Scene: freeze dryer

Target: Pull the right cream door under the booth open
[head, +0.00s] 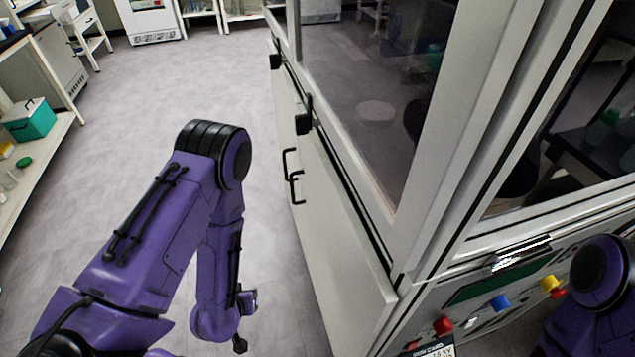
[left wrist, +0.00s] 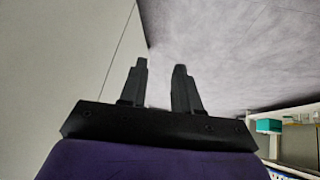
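The right cream door (head: 338,245) is the nearer panel under the booth, and it looks shut. Its black bar handle (head: 296,187) is at its far edge, close to the other door's handle (head: 289,161). My left gripper (head: 246,322) is low, to the left of the right door and apart from it, nearer to me than the handle. In the left wrist view its two black fingers (left wrist: 160,68) stand apart with nothing between them. A cream panel (left wrist: 65,55) fills the left of that view; no handle shows there. My right gripper is out of view.
The glass-sided booth (head: 375,110) stands above the doors. Its front panel (head: 480,310) has coloured knobs at the lower right. Open grey floor (head: 180,85) lies left of the doors. A shelf with a teal box (head: 30,120) stands at the far left.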

